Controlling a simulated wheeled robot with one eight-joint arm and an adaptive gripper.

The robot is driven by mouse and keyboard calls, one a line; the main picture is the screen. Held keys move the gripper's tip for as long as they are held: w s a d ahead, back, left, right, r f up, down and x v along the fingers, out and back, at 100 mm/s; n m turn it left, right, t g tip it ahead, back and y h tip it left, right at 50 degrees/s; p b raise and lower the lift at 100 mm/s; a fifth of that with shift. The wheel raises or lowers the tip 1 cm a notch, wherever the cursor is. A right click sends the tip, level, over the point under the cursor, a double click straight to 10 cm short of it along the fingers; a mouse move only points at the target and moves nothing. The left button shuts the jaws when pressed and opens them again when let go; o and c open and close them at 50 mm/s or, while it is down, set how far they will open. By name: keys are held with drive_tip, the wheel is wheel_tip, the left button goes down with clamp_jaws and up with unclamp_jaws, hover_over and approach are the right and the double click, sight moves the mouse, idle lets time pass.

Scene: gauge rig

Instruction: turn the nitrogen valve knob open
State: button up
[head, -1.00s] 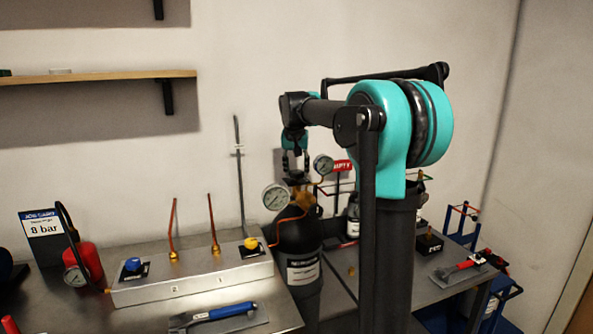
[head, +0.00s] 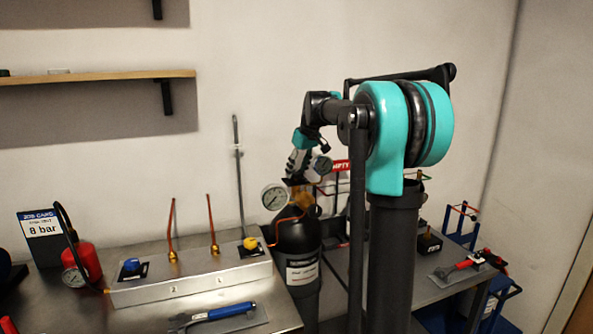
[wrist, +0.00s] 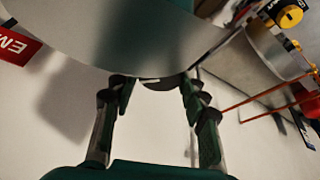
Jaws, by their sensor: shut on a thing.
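A dark gas cylinder (head: 298,237) with a white label stands behind the bench; the label is too small to read. Its brass valve (head: 300,197) and a white-faced gauge (head: 275,197) are at its top. My gripper (head: 296,178) leans at the valve top, its fingers pointing down and left. In the wrist view my two fingers (wrist: 158,88) close around a dark round knob (wrist: 160,84), which is mostly hidden behind a large pale curved surface. The knob cannot be made out in the head view, where my gripper covers it.
A second, smaller gauge (head: 323,165) is right beside my gripper. A red EMPTY sign (head: 341,166) hangs close behind. A steel manifold box (head: 195,284) with copper pipes, a blue knob (head: 131,265) and a yellow knob (head: 250,243) sits at the left.

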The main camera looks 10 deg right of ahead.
drive_tip(key=n, duration=0.2)
drive_tip(key=n+g+y, duration=0.1)
drive_tip(key=n, duration=0.1)
drive_tip(key=shift+w+d+n, duration=0.15)
drive_tip(key=shift+n, duration=0.15)
drive_tip(key=shift+n+g+y, duration=0.6)
drive_tip(key=shift+n+g, duration=0.2)
drive_tip(key=shift+n, duration=1.2)
drive_tip(key=o, duration=1.2)
drive_tip(key=shift+c, duration=0.2)
drive_tip(key=v, duration=1.2)
drive_tip(key=shift+w, duration=0.15)
